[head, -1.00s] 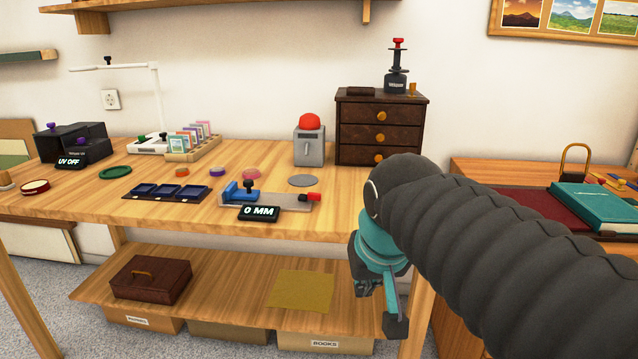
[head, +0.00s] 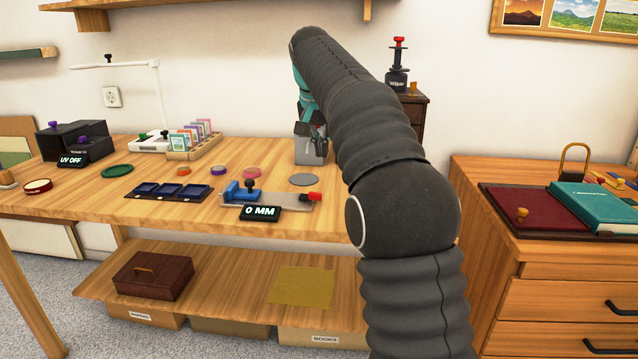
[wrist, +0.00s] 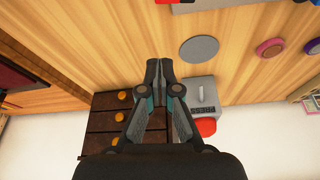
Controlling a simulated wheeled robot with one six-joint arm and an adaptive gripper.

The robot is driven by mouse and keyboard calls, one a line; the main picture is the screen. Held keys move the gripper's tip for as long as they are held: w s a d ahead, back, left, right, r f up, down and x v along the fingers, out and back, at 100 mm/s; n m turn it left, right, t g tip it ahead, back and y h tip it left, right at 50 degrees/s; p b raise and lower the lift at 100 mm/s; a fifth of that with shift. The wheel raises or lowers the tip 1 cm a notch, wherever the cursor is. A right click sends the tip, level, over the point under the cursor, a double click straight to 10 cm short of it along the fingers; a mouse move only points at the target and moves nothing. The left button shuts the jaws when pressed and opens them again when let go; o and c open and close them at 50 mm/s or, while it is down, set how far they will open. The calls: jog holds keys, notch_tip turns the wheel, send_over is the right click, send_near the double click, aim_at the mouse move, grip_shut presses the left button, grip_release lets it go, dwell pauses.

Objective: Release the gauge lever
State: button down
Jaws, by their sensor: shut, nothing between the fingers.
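The gauge (head: 290,206) lies near the table's front edge in the head view. I cannot tell which part is the lever. In the wrist view only a sliver of the gauge (wrist: 215,2) shows at the top edge. My gripper (wrist: 160,62) is shut and empty, pointing down. It hangs above the table behind the gauge, apart from it, and also shows in the head view (head: 318,132).
A grey box (head: 310,155) with a red dome (wrist: 205,127) stands by my gripper. A dark drawer cabinet (wrist: 105,125) is beside it, mostly behind my arm in the head view. A grey disc (head: 304,180), tape rolls and a dark tray (head: 168,191) lie near the gauge.

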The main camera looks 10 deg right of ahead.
aim_at(310, 196)
jog(key=shift+w, duration=0.35)
jog(key=shift+f, duration=0.1)
jog(key=x, duration=0.9)
jog(key=shift+f+b, duration=0.1)
jog(key=shift+b, duration=0.2)
jog(key=shift+f, duration=0.4)
jog(key=shift+s+a+r+b, duration=0.1)
jog(key=shift+s+a, duration=0.2)
jog(key=shift+s, duration=0.25)
jog(key=shift+s+a+f+b, duration=0.15)
jog(key=shift+s+a, duration=0.15)
jog(key=shift+s, duration=0.25)
jog(key=shift+s+a+r+b, duration=0.15)
jog(key=shift+s+a, duration=0.15)
jog(key=shift+s, duration=0.25)
